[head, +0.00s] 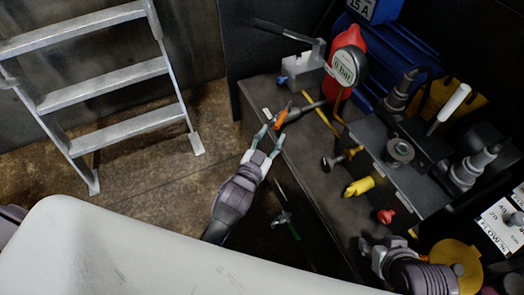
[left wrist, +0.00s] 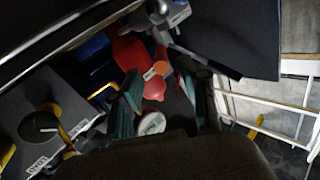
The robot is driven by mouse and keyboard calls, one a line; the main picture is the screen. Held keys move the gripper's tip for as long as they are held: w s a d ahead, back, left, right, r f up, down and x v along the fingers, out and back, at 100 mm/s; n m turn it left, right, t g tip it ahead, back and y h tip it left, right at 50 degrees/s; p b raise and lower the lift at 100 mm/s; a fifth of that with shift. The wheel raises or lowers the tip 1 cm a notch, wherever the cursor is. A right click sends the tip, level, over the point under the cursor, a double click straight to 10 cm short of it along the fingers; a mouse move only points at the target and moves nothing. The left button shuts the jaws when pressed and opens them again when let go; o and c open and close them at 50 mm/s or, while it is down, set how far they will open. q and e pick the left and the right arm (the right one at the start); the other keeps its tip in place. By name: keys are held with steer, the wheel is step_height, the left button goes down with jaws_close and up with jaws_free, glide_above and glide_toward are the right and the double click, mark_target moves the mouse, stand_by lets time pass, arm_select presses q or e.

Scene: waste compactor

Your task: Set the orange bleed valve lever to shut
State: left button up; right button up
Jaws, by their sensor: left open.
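The orange bleed valve lever (head: 281,117) shows in the head view at the left edge of the dark bench, beside a thin grey rod. My left gripper (head: 270,133) is open just below and left of it, with its green-tipped fingers close to the lever's orange part. I cannot tell if they touch. In the left wrist view an orange piece (left wrist: 161,66) with a white label lies beyond the left gripper's teal fingers (left wrist: 165,98), near red parts. My right gripper (head: 370,250) is low at the right in the head view, partly hidden and too unclear to read.
A red-backed gauge (head: 345,68) reading 0 bar stands behind the lever. A grey block with a black handle (head: 300,68) is beside it. Yellow (head: 359,187) and red (head: 385,216) knobs lie to the right.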

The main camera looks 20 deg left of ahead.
arm_select(q)
steer(key=s+a, duration=0.1)
steer(key=s, duration=0.7)
steer(key=shift+a, duration=0.15)
